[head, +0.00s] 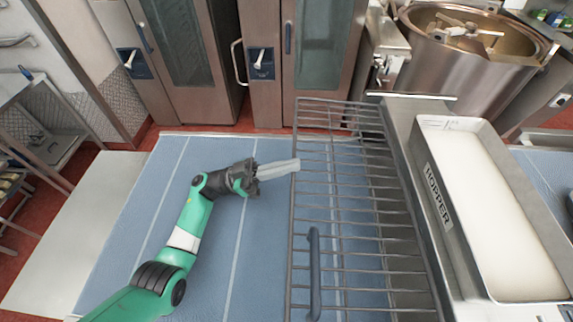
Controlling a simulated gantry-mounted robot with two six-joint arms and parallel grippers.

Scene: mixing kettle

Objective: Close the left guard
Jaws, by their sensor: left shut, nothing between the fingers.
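The left guard (337,206) is a grey wire-grid panel in the middle of the head view. It extends left from the side of the hopper (434,200), with a dark vertical handle (314,272) near its front left. My left gripper (297,165) comes in from the left on a green arm. Its fingers are shut with nothing between them, and the tips are at the guard's left edge bar. I cannot tell whether they touch it. My right gripper is not in view.
A large steel kettle (465,75) stands at the back right. Tall steel cabinets (262,60) with glass doors line the back. Blue floor mat (240,285) is clear left of the guard. A steel rack (55,150) stands at the far left.

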